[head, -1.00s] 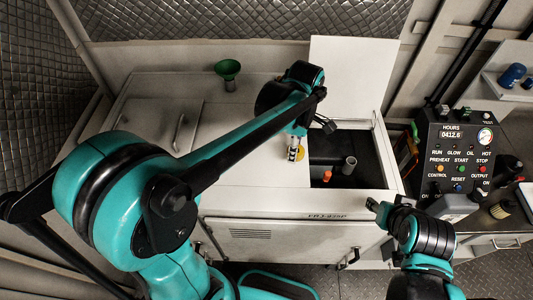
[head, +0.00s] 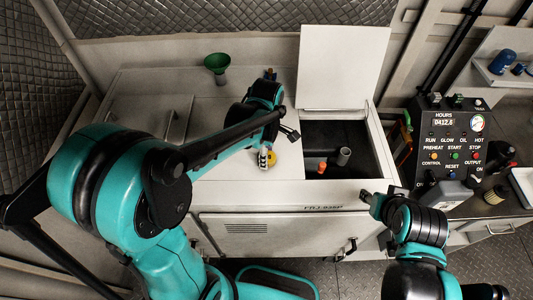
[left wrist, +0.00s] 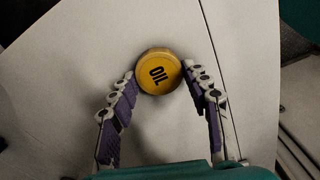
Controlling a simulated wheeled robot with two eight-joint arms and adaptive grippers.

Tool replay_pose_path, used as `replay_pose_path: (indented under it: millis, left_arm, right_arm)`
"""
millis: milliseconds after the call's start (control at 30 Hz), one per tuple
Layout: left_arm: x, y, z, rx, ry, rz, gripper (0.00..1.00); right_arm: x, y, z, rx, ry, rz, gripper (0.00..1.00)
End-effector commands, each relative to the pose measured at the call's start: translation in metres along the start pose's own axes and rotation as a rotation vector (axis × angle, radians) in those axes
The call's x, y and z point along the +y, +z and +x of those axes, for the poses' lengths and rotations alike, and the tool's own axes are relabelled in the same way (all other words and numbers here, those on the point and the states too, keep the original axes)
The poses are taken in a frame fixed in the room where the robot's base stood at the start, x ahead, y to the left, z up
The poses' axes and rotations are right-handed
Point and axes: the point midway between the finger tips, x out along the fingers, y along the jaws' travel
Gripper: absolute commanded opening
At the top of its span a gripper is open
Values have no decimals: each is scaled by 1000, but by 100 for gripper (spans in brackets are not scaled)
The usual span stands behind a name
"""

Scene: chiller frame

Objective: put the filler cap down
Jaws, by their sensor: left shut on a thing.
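The filler cap (left wrist: 159,71) is a round yellow cap marked OIL. In the left wrist view it sits between the fingertips of my left gripper (left wrist: 157,82), which is shut on it. In the head view the yellow cap (head: 271,158) shows at the tip of my left gripper (head: 265,163), over the pale cabinet top (head: 228,160) left of the open hatch. I cannot tell whether the cap touches the top. My right gripper (head: 369,196) is near the cabinet's front right corner; its fingers are too small to read.
The open hatch (head: 384,165) holds an orange piece (head: 322,167) and a grey pipe (head: 343,156). Its raised lid (head: 342,65) stands behind. A control panel (head: 447,150) is at the right. The cabinet top left of the cap is mostly clear.

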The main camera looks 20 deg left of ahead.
Motion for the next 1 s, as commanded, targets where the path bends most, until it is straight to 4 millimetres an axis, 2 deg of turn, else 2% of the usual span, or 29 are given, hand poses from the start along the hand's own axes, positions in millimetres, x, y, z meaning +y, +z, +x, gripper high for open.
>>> replay_pose_path:
  millis: [67,100,167,200,567,667,1000]
  left_arm:
    - [0,0,3,0,0,0,25]
    - [0,0,4,0,0,0,50]
    - [0,0,3,0,0,0,66]
    - [0,0,3,0,0,0,68]
    - [0,0,-3,0,0,0,68]
    - [0,0,-16,0,0,0,68]
    - [0,0,-90,0,0,0,68]
  right_arm:
    - [0,2,3,0,0,0,40]
    - [0,2,3,0,0,0,40]
    - [0,2,2,0,0,0,40]
    - [0,2,2,0,0,0,40]
    - [0,-2,-2,0,0,0,40]
    - [0,-3,-4,0,0,0,40]
    - [0,-11,-15,0,0,0,40]
